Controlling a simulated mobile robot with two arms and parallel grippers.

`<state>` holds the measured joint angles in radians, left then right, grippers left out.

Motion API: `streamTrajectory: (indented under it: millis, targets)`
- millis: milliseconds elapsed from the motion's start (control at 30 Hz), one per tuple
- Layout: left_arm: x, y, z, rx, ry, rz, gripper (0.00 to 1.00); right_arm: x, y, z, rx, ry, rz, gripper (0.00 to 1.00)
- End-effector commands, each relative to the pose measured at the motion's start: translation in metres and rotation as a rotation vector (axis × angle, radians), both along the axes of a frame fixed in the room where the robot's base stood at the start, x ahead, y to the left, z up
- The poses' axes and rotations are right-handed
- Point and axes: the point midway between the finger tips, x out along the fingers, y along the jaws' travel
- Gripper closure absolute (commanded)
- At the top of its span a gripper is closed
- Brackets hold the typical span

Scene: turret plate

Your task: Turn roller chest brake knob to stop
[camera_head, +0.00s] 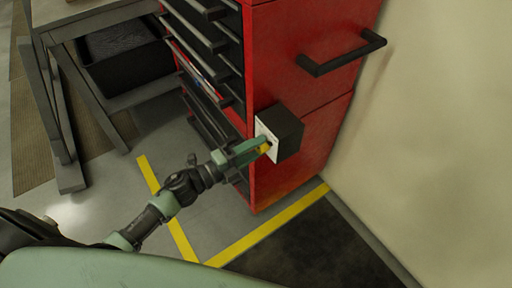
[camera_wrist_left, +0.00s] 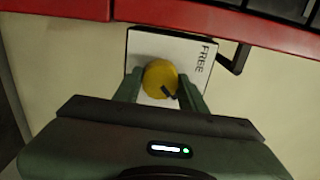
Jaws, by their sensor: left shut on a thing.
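The red roller chest (camera_head: 310,120) stands against the wall. A black brake box (camera_head: 287,128) with a white face is mounted on its side near the front corner. The yellow brake knob (camera_head: 265,148) sits on that white face. In the left wrist view the yellow knob (camera_wrist_left: 160,79) has a dark pointer mark toward its lower right, and the white plate (camera_wrist_left: 190,52) reads "FREE" at the right. My left gripper (camera_head: 259,148) is shut on the knob, one finger on each side. Any stop label is not visible. My right gripper is not in view.
A black side handle (camera_head: 342,54) sticks out above the brake box. Chest drawers with dark pulls (camera_head: 200,30) face left. A grey table (camera_head: 100,60) with a dark bin stands at the left. Yellow floor lines (camera_head: 268,232) and a dark mat (camera_head: 310,250) lie below; the wall (camera_head: 440,130) is at right.

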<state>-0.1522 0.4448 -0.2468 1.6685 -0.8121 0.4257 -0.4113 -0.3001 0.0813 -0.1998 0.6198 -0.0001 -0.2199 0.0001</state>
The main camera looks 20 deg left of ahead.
Motion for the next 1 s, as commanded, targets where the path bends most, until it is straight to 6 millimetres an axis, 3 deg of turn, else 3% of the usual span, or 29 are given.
streamTrajectory:
  millis: [367, 400, 467, 800, 1000]
  targets:
    - [0.003, 0.002, 0.005, 0.004, -0.012, 0.006, 0.99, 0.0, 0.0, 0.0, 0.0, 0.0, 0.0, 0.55]
    - [0.003, 0.002, 0.005, 0.004, -0.012, 0.006, 0.53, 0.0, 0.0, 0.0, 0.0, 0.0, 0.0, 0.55]
    - [0.003, 0.002, 0.005, 0.005, -0.012, 0.005, 0.37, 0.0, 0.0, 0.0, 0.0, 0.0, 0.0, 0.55]
    - [0.0, 0.002, 0.001, 0.003, -0.005, 0.002, 0.37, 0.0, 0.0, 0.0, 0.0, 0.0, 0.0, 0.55]
    - [-0.021, 0.018, 0.0, 0.005, -0.003, 0.003, 0.37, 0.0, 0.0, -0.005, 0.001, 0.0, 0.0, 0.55]
